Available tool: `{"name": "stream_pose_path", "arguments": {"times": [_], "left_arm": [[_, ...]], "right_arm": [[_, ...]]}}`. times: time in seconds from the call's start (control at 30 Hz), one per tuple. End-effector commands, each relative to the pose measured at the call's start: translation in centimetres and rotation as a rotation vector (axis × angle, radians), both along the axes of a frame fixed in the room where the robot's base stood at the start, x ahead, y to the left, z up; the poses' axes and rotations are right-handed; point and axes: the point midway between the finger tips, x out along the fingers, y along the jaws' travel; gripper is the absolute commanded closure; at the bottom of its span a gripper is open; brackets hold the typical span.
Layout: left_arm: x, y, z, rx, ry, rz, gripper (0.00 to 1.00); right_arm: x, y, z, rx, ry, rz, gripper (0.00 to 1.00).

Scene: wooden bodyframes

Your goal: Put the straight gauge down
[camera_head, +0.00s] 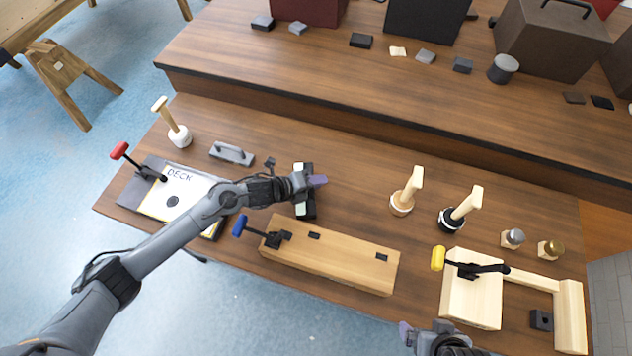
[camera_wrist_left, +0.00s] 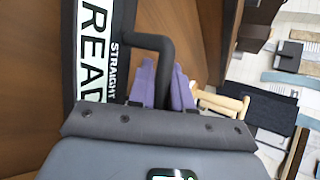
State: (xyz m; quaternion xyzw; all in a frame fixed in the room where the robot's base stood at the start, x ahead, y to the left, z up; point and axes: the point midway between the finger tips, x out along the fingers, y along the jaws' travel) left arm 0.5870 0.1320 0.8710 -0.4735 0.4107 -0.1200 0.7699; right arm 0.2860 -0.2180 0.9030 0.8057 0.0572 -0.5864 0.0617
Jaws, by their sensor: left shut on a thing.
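The straight gauge (camera_head: 306,208) is a dark, narrow piece with pale label panels. In the left wrist view its label (camera_wrist_left: 94,50) reads "STRAIGHT" and part of "READ", and a dark bent handle (camera_wrist_left: 160,48) runs down to my purple fingers. My left gripper (camera_head: 318,181) is shut on the gauge at this handle, with fingertips also in the wrist view (camera_wrist_left: 166,85). The gauge is at or just above the table; I cannot tell if it touches. My arm hides part of it. My right gripper (camera_head: 408,332) is at the bottom edge, mostly cut off, its opening unclear.
A wooden block (camera_head: 330,262) with a blue-handled clamp (camera_head: 262,232) lies just in front. A deck plate (camera_head: 178,195) is left, under my arm. A grey handled piece (camera_head: 231,154) lies behind it. Wooden-handled tools (camera_head: 405,195) stand right. The table behind the gauge is clear.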

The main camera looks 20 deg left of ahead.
Motion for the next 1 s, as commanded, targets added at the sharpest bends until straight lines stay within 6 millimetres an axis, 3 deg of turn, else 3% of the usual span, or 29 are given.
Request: {"name": "stream_pose_path", "arguments": {"times": [0.4, 0.43, 0.6, 1.0], "left_arm": [[0.06, -0.05, -0.59, -0.001, -0.003, 0.0, 1.0], [0.02, -0.04, -0.57, -0.001, -0.002, -0.001, 0.78], [0.01, -0.03, -0.53, 0.0, -0.001, -0.001, 0.56], [-0.23, 0.27, -0.09, 0.001, -0.001, 0.0, 0.56]], "right_arm": [[-0.02, -0.17, -0.39, -0.007, 0.001, 0.004, 0.0], [-0.03, -0.17, -0.32, -0.007, 0.001, 0.004, 0.0], [-0.03, -0.13, -0.29, -0.006, 0.001, 0.003, 0.0], [-0.01, 0.08, 0.06, 0.004, 0.001, -0.002, 0.0]]}}
